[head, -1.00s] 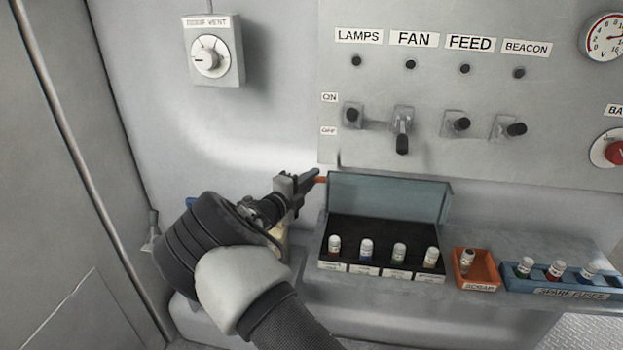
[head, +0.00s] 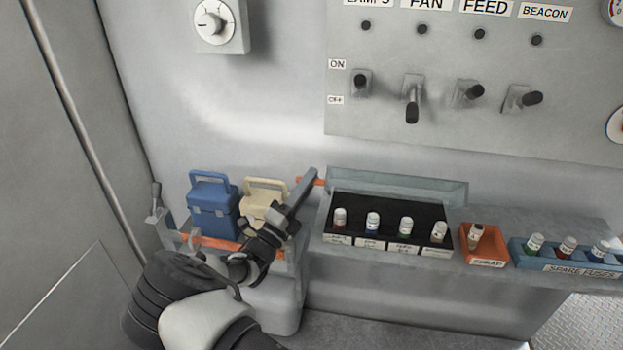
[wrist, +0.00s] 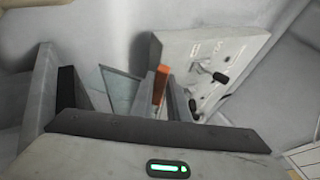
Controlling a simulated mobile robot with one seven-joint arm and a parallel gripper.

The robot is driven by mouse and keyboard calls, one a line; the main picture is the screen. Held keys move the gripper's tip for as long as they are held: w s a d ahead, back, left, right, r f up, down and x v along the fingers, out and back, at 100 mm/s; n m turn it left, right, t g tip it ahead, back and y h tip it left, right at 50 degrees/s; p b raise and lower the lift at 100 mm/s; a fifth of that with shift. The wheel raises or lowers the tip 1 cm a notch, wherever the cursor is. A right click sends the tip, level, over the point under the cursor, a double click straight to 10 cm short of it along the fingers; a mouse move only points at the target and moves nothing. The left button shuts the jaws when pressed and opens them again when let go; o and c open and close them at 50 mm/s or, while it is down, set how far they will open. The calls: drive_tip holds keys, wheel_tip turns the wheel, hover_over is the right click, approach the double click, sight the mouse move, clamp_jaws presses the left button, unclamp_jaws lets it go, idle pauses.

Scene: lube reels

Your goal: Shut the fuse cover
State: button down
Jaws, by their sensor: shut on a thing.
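The fuse cover (head: 400,186) is a grey-green glassy lid hinged along the back of the fuse box (head: 318,238). It stands raised, with the box open below it and several fuses showing along the front. An orange tab (head: 320,182) sticks out from the cover's left end. My gripper (head: 308,180) is at the left of the box and shut on this tab. In the wrist view, the orange tab (wrist: 160,84) shows at the fingers, with the glassy cover (wrist: 120,88) to its left. The fingers partly hide the tab.
An orange scrap tray (head: 483,246) and a blue spare-fuse rack (head: 565,253) stand right of the box. A blue case (head: 212,208) and a cream case (head: 262,207) stand left. The switch panel (head: 470,70) is on the wall above.

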drive_tip(key=s+f+m+h+b, duration=0.1)
drive_tip(key=s+f+b, duration=0.1)
drive_tip(key=f, duration=0.3)
drive_tip(key=s+f+m+t+h+b, duration=0.1)
drive_tip(key=s+f+h+b, duration=0.1)
drive_tip(key=s+f+b, duration=0.1)
drive_tip(key=shift+s+a+f+b, duration=0.25)
drive_tip(key=shift+a+f+b, duration=0.1)
drive_tip(key=shift+f+b, duration=0.5)
drive_tip(key=c, duration=1.8)
unclamp_jaws()
drive_tip(key=shift+w, duration=0.15)
drive_tip(key=shift+o, duration=0.2)
